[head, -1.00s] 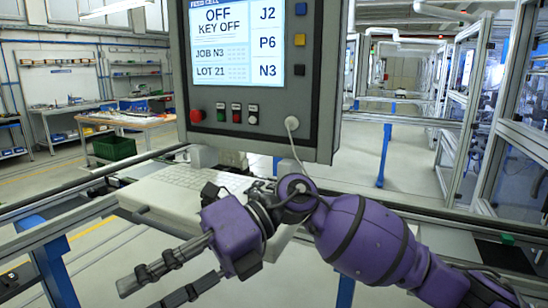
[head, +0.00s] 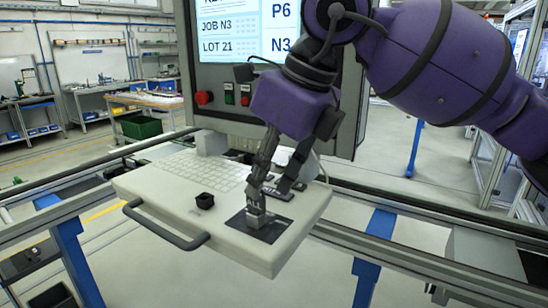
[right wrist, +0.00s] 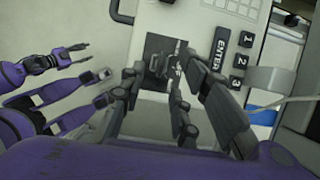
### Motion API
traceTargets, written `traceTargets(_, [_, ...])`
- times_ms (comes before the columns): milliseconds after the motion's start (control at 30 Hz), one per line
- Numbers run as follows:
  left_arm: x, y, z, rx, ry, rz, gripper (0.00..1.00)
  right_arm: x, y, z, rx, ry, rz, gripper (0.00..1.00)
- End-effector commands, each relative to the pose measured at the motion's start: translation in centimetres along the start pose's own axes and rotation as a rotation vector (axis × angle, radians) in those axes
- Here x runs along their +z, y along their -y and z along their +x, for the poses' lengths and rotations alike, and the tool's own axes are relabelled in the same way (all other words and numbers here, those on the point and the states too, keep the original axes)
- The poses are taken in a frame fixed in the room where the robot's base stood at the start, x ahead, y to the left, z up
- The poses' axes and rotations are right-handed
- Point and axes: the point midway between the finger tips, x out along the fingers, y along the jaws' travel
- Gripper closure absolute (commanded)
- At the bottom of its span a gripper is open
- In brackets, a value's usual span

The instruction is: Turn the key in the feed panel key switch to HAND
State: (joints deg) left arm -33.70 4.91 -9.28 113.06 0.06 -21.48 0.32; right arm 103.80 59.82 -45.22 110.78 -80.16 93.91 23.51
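The feed panel key switch (head: 266,232) is a dark square plate at the near right corner of the light grey console (head: 150,190) in the head view. It also shows as a dark plate (right wrist: 162,45) in the right wrist view. My right gripper (head: 268,190) points down over it. In the right wrist view its fingers (right wrist: 158,75) are spread to either side of a small dark key piece (right wrist: 155,65), with gaps visible; contact is unclear. The fingers partly hide the key and its labels. My left gripper (right wrist: 95,72) appears at the left there, fingers apart and empty.
The screen panel (head: 235,45) stands behind, with buttons below. Number keys (right wrist: 240,60) lie beside the plate. A metal rail (head: 420,220) runs past the console.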

Motion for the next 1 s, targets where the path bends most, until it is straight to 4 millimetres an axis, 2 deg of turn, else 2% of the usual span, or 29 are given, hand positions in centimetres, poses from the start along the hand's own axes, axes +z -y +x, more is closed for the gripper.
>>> traceTargets(100, [-0.1, -0.1, 0.0, 0.001, -0.001, 0.000, 0.60, -0.1, -0.1, 1.8, 0.001, -0.001, -0.001, 0.70])
traceTargets(300, [-0.2, -0.5, 0.0, 0.009, -0.002, -0.001, 0.60, 0.0, -0.1, 3.6, 0.001, 0.001, -0.001, 0.70])
traceTargets(633, [-0.2, -0.7, 0.0, 0.011, -0.003, -0.003, 0.60, 0.0, -0.1, 4.0, 0.001, 0.002, -0.001, 0.70])
traceTargets(867, [-0.3, -0.6, 0.1, 0.009, -0.005, -0.005, 0.60, 0.0, -0.1, 4.0, 0.002, 0.002, -0.001, 1.00])
traceTargets(1000, [-0.4, -0.5, 0.1, 0.007, -0.005, -0.005, 0.60, 0.0, -0.1, 4.0, 0.002, 0.002, -0.001, 1.00])
